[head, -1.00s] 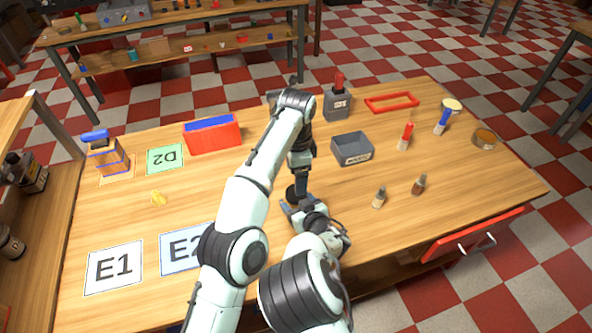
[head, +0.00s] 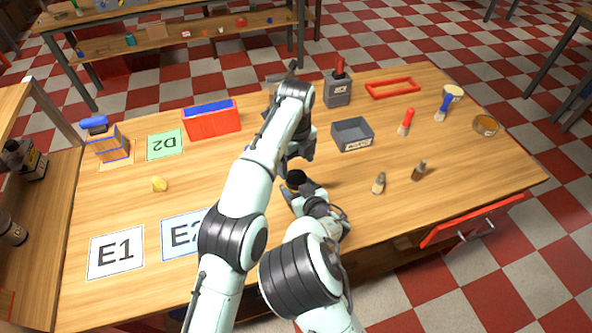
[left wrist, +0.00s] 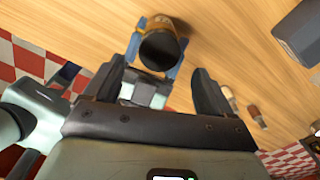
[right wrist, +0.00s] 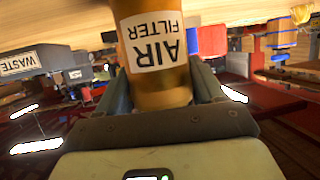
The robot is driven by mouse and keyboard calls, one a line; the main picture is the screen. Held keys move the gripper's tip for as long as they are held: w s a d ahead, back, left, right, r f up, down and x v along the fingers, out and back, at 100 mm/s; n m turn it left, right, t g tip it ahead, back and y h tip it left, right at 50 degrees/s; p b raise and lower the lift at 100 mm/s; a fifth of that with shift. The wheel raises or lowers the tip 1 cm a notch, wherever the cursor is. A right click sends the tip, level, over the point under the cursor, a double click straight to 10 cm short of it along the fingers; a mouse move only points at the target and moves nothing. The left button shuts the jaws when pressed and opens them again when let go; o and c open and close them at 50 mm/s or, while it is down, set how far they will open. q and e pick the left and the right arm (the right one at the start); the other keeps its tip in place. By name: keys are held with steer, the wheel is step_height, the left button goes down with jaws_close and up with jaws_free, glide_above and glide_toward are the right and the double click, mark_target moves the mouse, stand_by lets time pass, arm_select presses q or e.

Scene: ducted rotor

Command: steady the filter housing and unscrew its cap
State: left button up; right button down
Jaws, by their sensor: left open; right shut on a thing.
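The filter housing is an amber cylinder (right wrist: 158,75) with a white "AIR FILTER" label in the right wrist view. My right gripper (head: 303,196) is shut around it, near the table's front. Its black cap (left wrist: 160,50) shows as a dark round top in the left wrist view and in the head view (head: 296,179). The cap sits on the housing. My left gripper (head: 299,150) is open and empty, above the cap and apart from it; its spread fingers (left wrist: 158,88) show in the left wrist view. The lower housing is hidden in the head view.
A grey bin (head: 352,136) stands right of my left gripper. Two small bottles (head: 379,183) (head: 419,170) stand right of the housing. Bare table lies between.

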mark_target(296, 177)
arm_select(q)
step_height(296, 177, down, 6)
steer(key=shift+r, duration=0.1)
stand_by(0.4)
steer(key=c, duration=1.1)
steer(key=n, duration=0.6)
steer(key=shift+n, duration=0.4)
steer(key=o, duration=1.2)
